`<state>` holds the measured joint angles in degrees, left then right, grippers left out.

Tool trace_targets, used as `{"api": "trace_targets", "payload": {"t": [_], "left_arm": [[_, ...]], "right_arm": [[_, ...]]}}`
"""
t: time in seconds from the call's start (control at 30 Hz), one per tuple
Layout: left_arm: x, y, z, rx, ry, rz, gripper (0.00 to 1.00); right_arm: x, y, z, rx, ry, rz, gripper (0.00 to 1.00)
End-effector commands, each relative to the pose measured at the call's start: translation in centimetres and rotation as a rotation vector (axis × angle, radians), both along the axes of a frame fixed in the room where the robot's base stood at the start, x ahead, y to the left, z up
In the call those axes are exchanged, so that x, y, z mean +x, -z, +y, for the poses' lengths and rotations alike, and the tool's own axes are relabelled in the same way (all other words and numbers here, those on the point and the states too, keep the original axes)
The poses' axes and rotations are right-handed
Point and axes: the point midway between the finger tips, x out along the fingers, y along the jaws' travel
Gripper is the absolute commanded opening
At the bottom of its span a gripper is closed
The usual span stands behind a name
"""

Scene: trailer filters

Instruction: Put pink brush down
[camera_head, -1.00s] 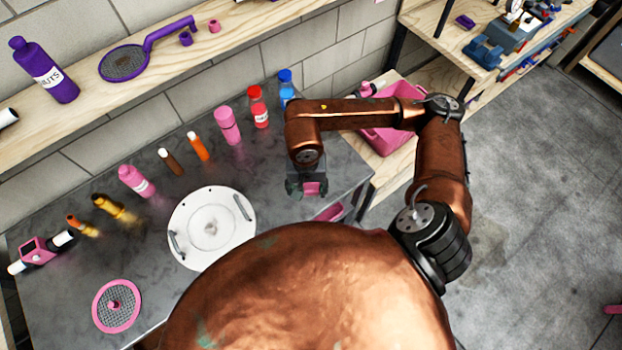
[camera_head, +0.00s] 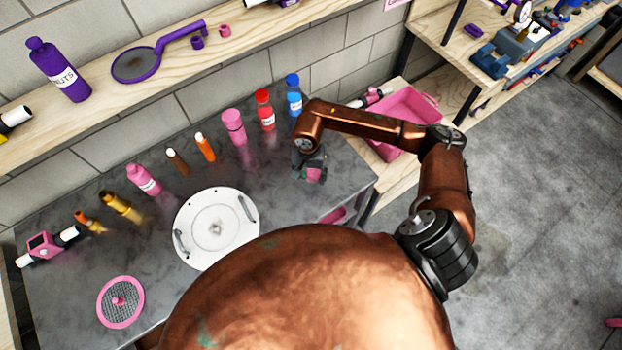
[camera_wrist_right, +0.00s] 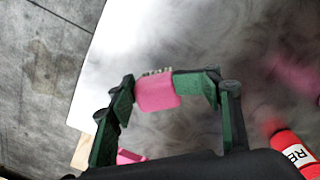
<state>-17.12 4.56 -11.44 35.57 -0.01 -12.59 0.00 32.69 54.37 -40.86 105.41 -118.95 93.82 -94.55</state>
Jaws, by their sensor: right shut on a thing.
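My right gripper (camera_head: 313,175) is over the right end of the grey worktop (camera_head: 265,200). It is shut on the pink brush (camera_wrist_right: 157,93), which sits between the two green fingertips in the right wrist view. In the head view only a small pink part of the brush (camera_head: 314,175) shows. I cannot tell whether the brush touches the worktop. My left gripper is not in view.
A white round plate (camera_head: 216,229) lies to the left. A pink crate (camera_head: 408,112) stands at the right. Worktop between plate and gripper is clear.

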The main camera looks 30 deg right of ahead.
Motion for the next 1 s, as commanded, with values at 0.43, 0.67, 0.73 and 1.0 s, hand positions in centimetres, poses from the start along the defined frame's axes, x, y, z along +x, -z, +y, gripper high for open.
{"api": "trace_targets", "payload": {"t": [0.43,0.67,0.73,1.0], "left_arm": [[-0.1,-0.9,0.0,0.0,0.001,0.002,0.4],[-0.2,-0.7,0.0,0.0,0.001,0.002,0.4],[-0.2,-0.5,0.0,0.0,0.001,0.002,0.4],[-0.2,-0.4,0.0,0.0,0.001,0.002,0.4]], "right_arm": [[0.7,3.9,-0.3,0.001,0.0,0.0,0.15],[0.7,4.1,-0.3,0.0,-0.001,0.0,0.15],[0.7,4.2,-0.3,-0.001,-0.001,-0.001,0.15],[0.7,4.3,-0.3,-0.001,0.0,0.001,0.6]]}}
